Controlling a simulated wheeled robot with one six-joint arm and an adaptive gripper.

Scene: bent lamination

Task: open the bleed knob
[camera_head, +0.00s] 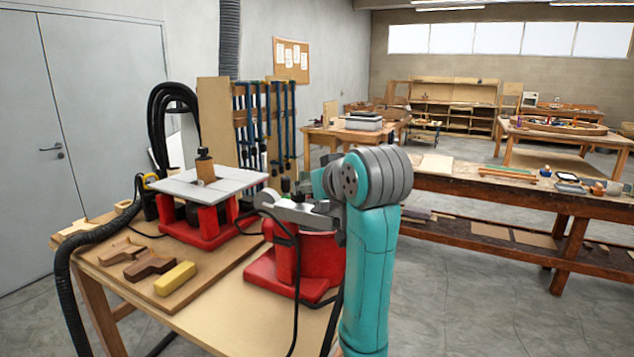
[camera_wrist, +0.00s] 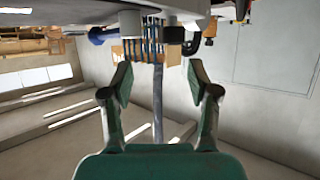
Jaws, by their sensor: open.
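I cannot pick out the bleed knob with certainty in either view. In the head view, my teal arm stands in front of the red machine (camera_head: 314,252) with a grey top part (camera_head: 290,210).
A second red machine with a pale table plate (camera_head: 178,187) stands to the left on the bench. Wooden pieces (camera_head: 150,267) and a yellow block (camera_head: 175,279) lie in front. A black hose (camera_head: 64,270) runs along the bench's left side. A long workbench (camera_head: 490,187) stands right.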

